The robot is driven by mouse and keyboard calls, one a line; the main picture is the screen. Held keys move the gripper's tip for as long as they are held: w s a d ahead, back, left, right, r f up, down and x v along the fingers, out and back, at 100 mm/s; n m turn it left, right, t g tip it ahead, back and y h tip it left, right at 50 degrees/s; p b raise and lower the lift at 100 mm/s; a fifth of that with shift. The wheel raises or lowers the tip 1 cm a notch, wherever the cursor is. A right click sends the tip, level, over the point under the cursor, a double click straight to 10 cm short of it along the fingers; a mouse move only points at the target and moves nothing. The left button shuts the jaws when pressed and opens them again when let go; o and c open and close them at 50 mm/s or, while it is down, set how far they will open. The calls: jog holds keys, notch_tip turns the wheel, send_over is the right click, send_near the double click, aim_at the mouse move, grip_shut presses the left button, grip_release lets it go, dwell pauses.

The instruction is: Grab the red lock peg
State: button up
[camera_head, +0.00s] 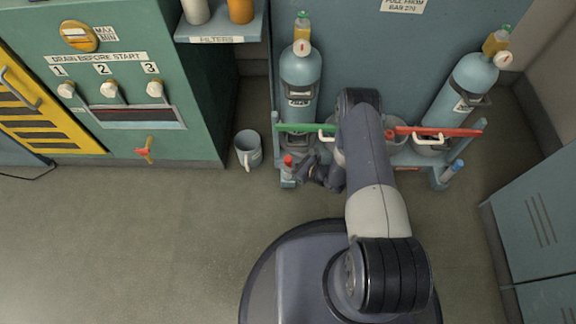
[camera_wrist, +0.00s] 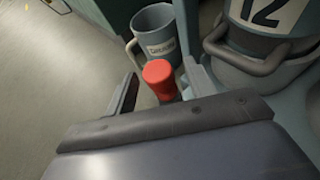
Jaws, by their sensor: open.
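The red lock peg (camera_head: 288,160) stands at the lower left corner of the cylinder rack (camera_head: 277,150). In the wrist view the red peg (camera_wrist: 159,76) shows its rounded top between my two fingers. My gripper (camera_head: 306,170) is open, with one finger on each side of the peg in the wrist view (camera_wrist: 160,88). I cannot tell whether either finger touches it. The peg's lower part is hidden behind my gripper's body in the wrist view. A second peg with a blue top (camera_head: 457,166) stands at the rack's right corner.
A grey mug (camera_head: 248,150) stands on the floor left of the rack, just beyond the peg in the wrist view (camera_wrist: 158,38). Two blue cylinders (camera_head: 300,75) (camera_head: 466,85) stand in the rack behind green (camera_head: 293,128) and red (camera_head: 455,132) bars. Floor at left is clear.

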jog(key=shift+w+a+f, duration=0.25)
jog(key=shift+w+a, duration=0.1)
jog(key=shift+a, duration=0.15)
jog(key=shift+c, duration=0.4)
jog(key=c, duration=1)
jog(key=shift+r, duration=0.15)
